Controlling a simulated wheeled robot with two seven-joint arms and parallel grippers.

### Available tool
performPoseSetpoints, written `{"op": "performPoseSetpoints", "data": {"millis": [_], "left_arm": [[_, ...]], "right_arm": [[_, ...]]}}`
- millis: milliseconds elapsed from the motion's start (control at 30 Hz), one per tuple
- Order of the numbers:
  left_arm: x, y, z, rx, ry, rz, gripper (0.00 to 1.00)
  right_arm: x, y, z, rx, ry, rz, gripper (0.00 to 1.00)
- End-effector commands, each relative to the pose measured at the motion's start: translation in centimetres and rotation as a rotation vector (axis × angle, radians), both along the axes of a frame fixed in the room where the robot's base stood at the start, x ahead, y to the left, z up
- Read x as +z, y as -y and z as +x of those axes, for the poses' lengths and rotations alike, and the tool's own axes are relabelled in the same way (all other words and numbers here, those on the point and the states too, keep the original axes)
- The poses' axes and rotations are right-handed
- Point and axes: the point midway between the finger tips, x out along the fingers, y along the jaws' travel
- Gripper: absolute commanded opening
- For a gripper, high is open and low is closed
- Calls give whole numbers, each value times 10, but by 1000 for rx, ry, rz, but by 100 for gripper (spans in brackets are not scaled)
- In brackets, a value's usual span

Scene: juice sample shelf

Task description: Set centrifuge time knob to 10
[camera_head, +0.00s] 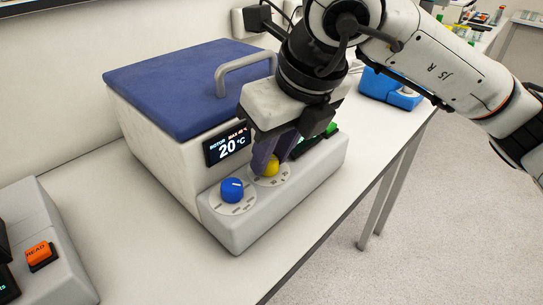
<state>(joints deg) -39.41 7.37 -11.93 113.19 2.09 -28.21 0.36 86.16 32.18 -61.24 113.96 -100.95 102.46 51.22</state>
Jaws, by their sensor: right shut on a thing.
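The centrifuge (165,152) stands on the white bench, a pale box with a closed blue lid (180,85) and a grey lid handle. Its sloped front panel (240,231) bears a blue knob (233,188) on a white dial and, right of it, a yellow knob (271,168) on a second dial. My right gripper (268,160) comes down from above and is shut on the yellow knob. The fingers hide part of this knob and its dial, so its setting cannot be read. My left gripper is not in view.
A display (227,146) reads 20 °C. A green-lit part of the panel (330,130) shows right of my gripper, partly hidden. A grey device with an orange button (40,253) stands at lower left. A blue box (390,90) lies behind. The bench front is clear.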

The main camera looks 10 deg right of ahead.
Motion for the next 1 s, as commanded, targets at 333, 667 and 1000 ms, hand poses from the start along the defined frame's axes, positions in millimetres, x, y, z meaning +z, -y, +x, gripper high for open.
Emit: {"op": "performPoseSetpoints", "data": {"millis": [333, 667, 1000], "left_arm": [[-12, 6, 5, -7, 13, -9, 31], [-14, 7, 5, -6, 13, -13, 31], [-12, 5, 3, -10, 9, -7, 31]], "right_arm": [[-1, 2, 3, 298, 3, 5, 2], [1, 3, 4, 603, 1, 5, 2], [2, 4, 6, 836, 3, 4, 2]]}}
